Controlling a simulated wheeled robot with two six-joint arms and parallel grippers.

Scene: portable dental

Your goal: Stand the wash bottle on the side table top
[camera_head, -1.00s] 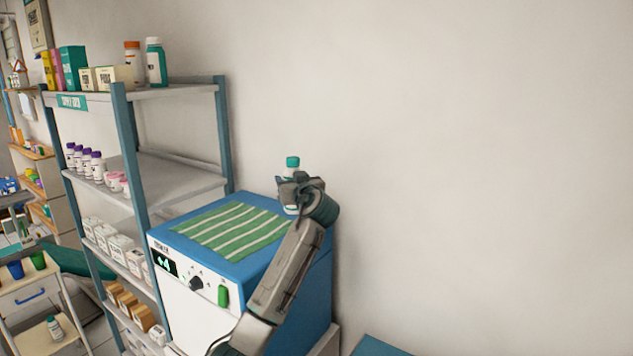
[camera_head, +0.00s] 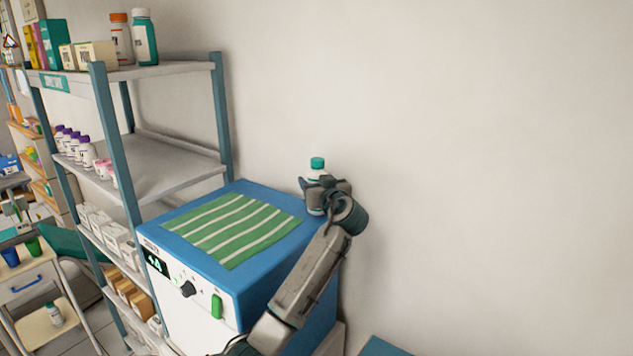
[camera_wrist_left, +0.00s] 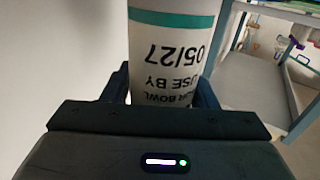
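The wash bottle (camera_head: 317,172), white with a teal cap, is upright at the back right corner of the blue-topped machine. In the left wrist view the bottle (camera_wrist_left: 170,50) fills the space between the fingers, its "USE BY 05/27" label appearing upside down. My left gripper (camera_head: 322,187) is shut around its body. The gripper hides the bottle's lower part, so any gap below it cannot be judged. A teal surface (camera_head: 382,348) shows at the bottom edge; I cannot tell whether it is the side table top. My right gripper is not in view.
The blue-topped machine (camera_head: 178,232) carries a green striped cloth (camera_head: 235,228). A shelf rack (camera_head: 165,170) with bottles and boxes stands to its left. A white trolley (camera_head: 25,292) is at far left. The wall behind is bare.

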